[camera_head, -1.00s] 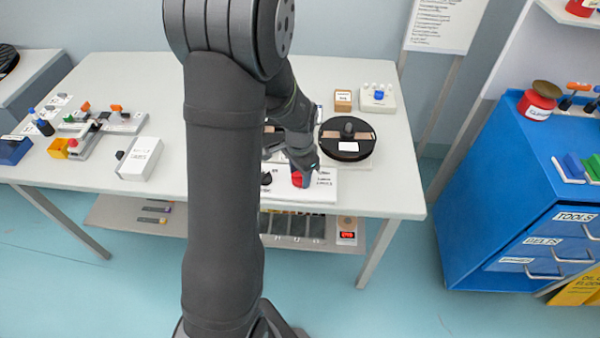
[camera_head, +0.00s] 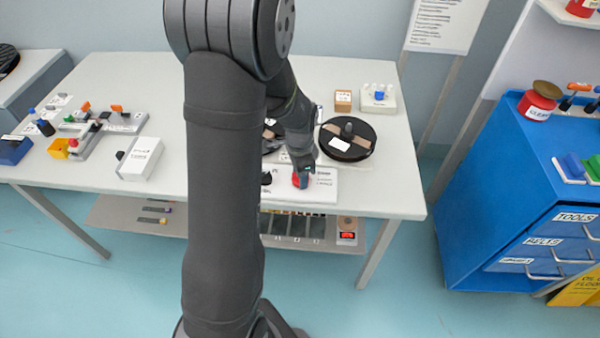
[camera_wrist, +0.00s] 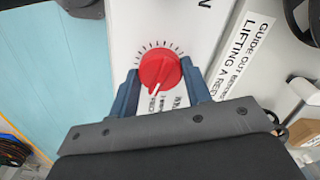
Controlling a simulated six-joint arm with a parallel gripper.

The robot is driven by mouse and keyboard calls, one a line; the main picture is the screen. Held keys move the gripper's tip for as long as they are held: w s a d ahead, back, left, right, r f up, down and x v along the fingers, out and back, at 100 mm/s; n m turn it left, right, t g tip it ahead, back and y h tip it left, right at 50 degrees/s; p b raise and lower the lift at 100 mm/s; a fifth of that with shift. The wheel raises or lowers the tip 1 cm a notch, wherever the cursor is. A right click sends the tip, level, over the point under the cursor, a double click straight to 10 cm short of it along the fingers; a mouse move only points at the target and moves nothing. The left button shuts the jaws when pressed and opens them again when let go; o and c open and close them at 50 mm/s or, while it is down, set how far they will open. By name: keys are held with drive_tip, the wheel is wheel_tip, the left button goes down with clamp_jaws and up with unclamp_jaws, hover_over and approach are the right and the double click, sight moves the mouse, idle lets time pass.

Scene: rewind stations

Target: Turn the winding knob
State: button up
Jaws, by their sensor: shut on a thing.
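The winding knob is red and round with a white pointer line. It shows in the wrist view (camera_wrist: 154,70) with tick marks around its upper side, on a white panel (camera_wrist: 128,22). In the head view the knob (camera_head: 300,181) sits on the white panel (camera_head: 322,188) near the table's front edge. My gripper (camera_wrist: 160,67) has one blue finger on each side of the knob and is shut on it. In the head view my gripper (camera_head: 304,170) is over the knob and hides part of it. The pointer line aims down towards my gripper's palm in the wrist view.
A dark reel (camera_head: 365,133) with tan bands and a white label lies behind the panel. A black knob (camera_head: 266,178) is left of the red one. A white box (camera_head: 141,160) and small fixtures stand further left. A red display (camera_head: 347,236) sits on the lower shelf.

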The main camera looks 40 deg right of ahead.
drive_tip(key=o, duration=1)
drive_tip(key=shift+r, duration=0.1)
wheel_tip(320, 180, up, 17)
drive_tip(key=shift+r, duration=0.15)
idle(0.4)
wheel_tip(320, 180, down, 18)
drive_tip(key=shift+r, duration=0.2)
idle(0.4)
drive_tip(key=shift+r, duration=0.15)
